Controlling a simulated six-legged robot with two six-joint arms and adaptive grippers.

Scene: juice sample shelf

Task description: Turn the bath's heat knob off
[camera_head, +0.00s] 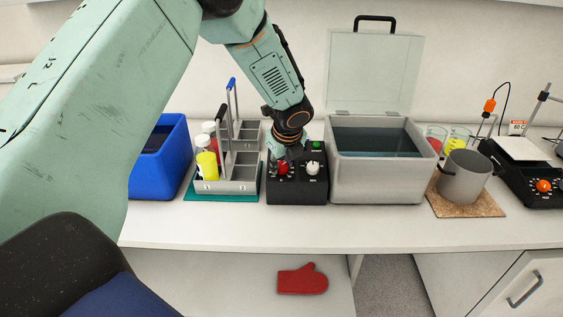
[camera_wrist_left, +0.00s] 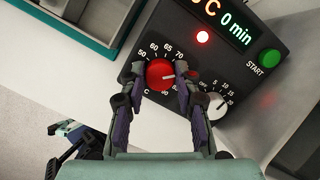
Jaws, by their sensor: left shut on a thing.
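The bath's control box (camera_head: 297,192) is black and stands left of the grey water bath (camera_head: 376,176), whose lid is raised. The red heat knob (camera_wrist_left: 160,74) has a temperature scale around it and also shows in the head view (camera_head: 283,168). My left gripper (camera_wrist_left: 161,88) is shut on the red knob, with a finger on either side of it. A white timer knob (camera_wrist_left: 217,106) sits to its right; it also shows in the head view (camera_head: 312,168). A small red light (camera_wrist_left: 203,37) glows beside the display (camera_wrist_left: 228,20), which reads "0 min". My right gripper is not in view.
A green START button (camera_wrist_left: 269,58) is on the box. Left of it are a bottle rack (camera_head: 226,187) and a blue bin (camera_head: 166,185). Right of the bath, a grey pot (camera_head: 464,178) stands on a cork mat. The counter's front strip is clear.

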